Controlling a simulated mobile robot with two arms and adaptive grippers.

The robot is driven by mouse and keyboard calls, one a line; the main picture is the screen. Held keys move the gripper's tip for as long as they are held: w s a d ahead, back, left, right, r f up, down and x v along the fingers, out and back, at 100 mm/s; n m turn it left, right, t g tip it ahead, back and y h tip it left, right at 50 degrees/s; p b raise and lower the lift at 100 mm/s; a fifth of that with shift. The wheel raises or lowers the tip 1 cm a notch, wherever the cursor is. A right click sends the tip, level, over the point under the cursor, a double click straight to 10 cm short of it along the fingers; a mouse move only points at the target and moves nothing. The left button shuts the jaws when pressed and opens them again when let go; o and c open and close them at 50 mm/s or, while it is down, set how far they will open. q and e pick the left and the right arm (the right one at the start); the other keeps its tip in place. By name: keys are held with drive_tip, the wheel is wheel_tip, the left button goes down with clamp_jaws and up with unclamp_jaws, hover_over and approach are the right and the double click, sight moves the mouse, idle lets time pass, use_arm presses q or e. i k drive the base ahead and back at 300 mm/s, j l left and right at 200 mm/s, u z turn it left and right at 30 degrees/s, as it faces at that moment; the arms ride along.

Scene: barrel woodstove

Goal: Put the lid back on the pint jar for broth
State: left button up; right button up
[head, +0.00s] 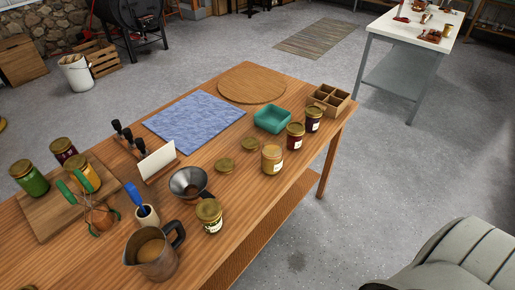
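A glass jar with pale amber contents (272,160) stands upright near the right front edge of the wooden table; its top looks tan, and I cannot tell for sure that it is uncovered. It looks like the broth jar, but its label is too small to read. Two round gold-brown lids lie flat on the table to its left: one lid (250,144) close behind it and another lid (224,165) farther left. Neither of my grippers is in view.
The table (120,217) also holds a lidded labelled jar (210,216), a funnel (188,182), a metal pitcher (152,254), two dark red jars (295,136), a teal tray (272,119) and a divided wooden box (330,99). A grey padded seat (455,262) stands at lower right.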

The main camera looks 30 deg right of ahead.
sight(272, 152)
drive_tip(key=l+u, duration=0.35)
drive_tip(key=l, duration=0.8)
drive_tip(key=l+u, duration=0.3)
drive_tip(key=l, duration=0.9)
